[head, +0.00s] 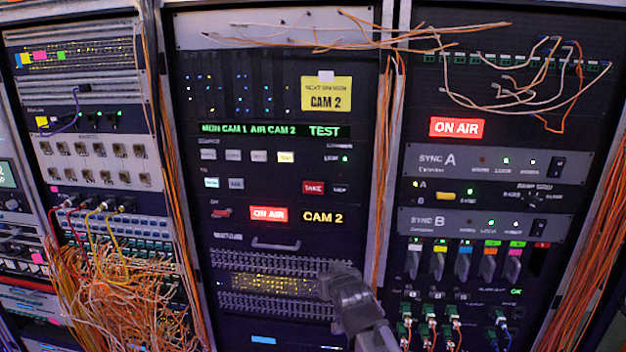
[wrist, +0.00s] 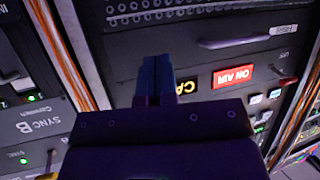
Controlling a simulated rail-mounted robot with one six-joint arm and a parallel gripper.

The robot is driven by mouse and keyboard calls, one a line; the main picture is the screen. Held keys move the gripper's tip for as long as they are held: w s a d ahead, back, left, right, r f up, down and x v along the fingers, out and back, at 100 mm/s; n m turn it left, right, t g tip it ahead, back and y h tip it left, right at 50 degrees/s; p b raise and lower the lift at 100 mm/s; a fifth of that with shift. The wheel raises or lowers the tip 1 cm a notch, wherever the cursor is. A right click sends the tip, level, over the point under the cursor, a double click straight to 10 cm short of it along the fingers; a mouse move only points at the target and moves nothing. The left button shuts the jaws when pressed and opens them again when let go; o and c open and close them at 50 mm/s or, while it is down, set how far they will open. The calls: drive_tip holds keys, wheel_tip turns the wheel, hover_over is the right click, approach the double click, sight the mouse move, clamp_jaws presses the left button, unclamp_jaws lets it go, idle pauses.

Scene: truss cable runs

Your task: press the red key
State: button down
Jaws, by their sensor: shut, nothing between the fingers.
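The red key (head: 313,187), labelled TAKE, sits in the middle rack panel in the head view, beside a small dark key on its right. My gripper (head: 340,275) is low in front of the middle rack, below the red key and apart from it. It is shut and empty. In the wrist view its dark fingers (wrist: 157,78) stand together at the centre, before the panel. I cannot make out the red TAKE key in the wrist view; my gripper body covers much of the lower middle.
A lit ON AIR sign (head: 269,214) and a CAM 2 display (head: 324,217) lie below the key. A panel handle (head: 276,244) and a ribbed vent (head: 270,283) are lower. Orange cables (head: 385,160) run down the rack's right side. A red-covered switch (head: 221,212) is at left.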

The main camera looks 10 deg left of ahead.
sight(313, 193)
drive_tip(key=a+r+n+t+y, duration=0.1)
drive_tip(key=a+r+t+y, duration=0.1)
drive_tip(key=r, duration=0.4)
drive_tip(key=a+r+n+t+y, duration=0.1)
drive_tip(key=a+r+t+y, duration=0.1)
drive_tip(key=r, duration=0.4)
drive_tip(key=s+a+r+t+y, duration=0.1)
drive_tip(key=a+r+t+y, duration=0.1)
drive_tip(key=r+t+y, duration=0.2)
wheel_tip(313, 193, up, 2)
drive_tip(key=shift+a+r+n+y+p, duration=0.2)
drive_tip(key=shift+n+y+p, duration=0.2)
drive_tip(key=shift+y, duration=0.7)
drive_tip(key=shift+w+a, duration=0.2)
drive_tip(key=shift+w, duration=2)
drive_tip(key=shift+w+a, duration=0.2)
drive_tip(key=shift+w, duration=1.95)
drive_tip(key=shift+w, duration=0.4)
